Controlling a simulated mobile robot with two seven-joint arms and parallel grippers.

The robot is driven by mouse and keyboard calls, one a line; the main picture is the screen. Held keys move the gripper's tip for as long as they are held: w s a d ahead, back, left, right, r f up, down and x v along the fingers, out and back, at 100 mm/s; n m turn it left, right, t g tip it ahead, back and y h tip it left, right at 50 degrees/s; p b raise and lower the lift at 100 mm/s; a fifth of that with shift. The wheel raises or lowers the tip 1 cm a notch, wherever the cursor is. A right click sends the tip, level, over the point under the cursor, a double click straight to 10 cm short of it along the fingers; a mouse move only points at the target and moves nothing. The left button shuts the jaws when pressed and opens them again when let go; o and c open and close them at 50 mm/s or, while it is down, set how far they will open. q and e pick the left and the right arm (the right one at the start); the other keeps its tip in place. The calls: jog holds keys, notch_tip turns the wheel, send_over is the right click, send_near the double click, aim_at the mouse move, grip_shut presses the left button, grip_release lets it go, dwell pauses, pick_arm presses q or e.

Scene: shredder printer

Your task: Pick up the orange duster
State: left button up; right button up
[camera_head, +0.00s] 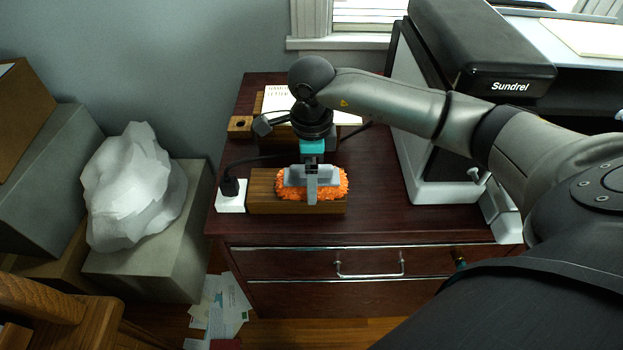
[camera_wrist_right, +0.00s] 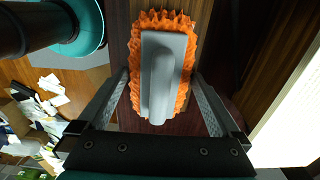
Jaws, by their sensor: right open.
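The orange duster (camera_head: 342,183) has a fluffy orange fringe and a grey handle on top. It lies on a brown wooden block at the front of the dark red cabinet top. My right gripper (camera_head: 312,187) is directly over the duster, pointing down. In the wrist view its open fingers (camera_wrist_right: 160,82) stand on either side of the duster's near end, apart from the grey handle. Part of the duster is hidden behind the gripper in the head view. My left gripper is out of view.
The wooden block (camera_head: 262,203) has a white power socket (camera_head: 231,198) with a black plug at its left. A book (camera_head: 277,98) lies behind my gripper. A large printer (camera_head: 411,140) stands to the right. Cabinet top is clear between block and printer. Papers (camera_head: 226,305) lie on the floor.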

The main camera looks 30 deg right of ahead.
jog(key=shift+c, duration=0.2)
jog(key=shift+r, duration=0.1)
jog(key=c, duration=1.2)
notch_tip(320, 180, up, 20)
jog(key=p, duration=0.3)
